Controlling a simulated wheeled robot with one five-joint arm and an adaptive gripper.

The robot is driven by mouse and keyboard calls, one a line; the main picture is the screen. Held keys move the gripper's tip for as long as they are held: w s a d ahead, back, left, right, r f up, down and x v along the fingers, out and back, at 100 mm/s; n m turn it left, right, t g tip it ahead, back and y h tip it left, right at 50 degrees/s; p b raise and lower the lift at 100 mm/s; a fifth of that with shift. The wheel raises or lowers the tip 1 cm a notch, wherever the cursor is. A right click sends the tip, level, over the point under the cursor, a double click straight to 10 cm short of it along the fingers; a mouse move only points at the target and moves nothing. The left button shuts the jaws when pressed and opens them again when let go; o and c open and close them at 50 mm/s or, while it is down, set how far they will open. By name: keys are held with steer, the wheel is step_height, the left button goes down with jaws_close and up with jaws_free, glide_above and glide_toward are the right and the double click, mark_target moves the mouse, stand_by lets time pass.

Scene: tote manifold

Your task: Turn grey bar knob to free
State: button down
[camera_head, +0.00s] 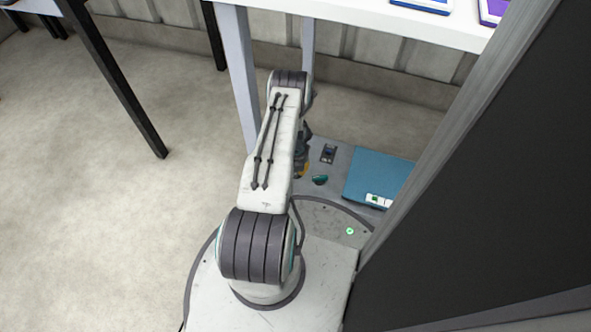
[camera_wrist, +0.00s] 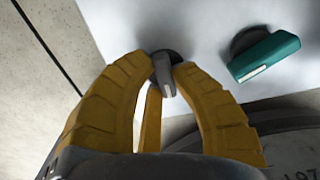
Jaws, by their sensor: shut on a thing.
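The grey bar knob (camera_wrist: 166,72) is in the wrist view, on a pale panel, between the tips of my yellow fingers. My gripper (camera_wrist: 164,77) is shut on it, one finger at each side. The knob's bar points towards the lower part of the wrist picture, slightly tilted. In the head view the knob is hidden behind my arm, and only a little of my gripper (camera_head: 302,163) shows beside the arm.
A teal bar knob (camera_wrist: 265,55) sits right of the grey one; it also shows in the head view (camera_head: 320,180). A dark switch (camera_head: 328,153) and a blue box (camera_head: 375,177) are on the grey panel (camera_head: 340,143). A white table (camera_head: 420,25) stands behind; a dark partition (camera_head: 490,170) is at right.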

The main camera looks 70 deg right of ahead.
stand_by(0.3)
steer(key=c, duration=1)
jaws_free()
steer(key=shift+c, duration=0.2)
step_height(320, 180, up, 12)
steer(key=shift+f, duration=0.1)
stand_by(0.4)
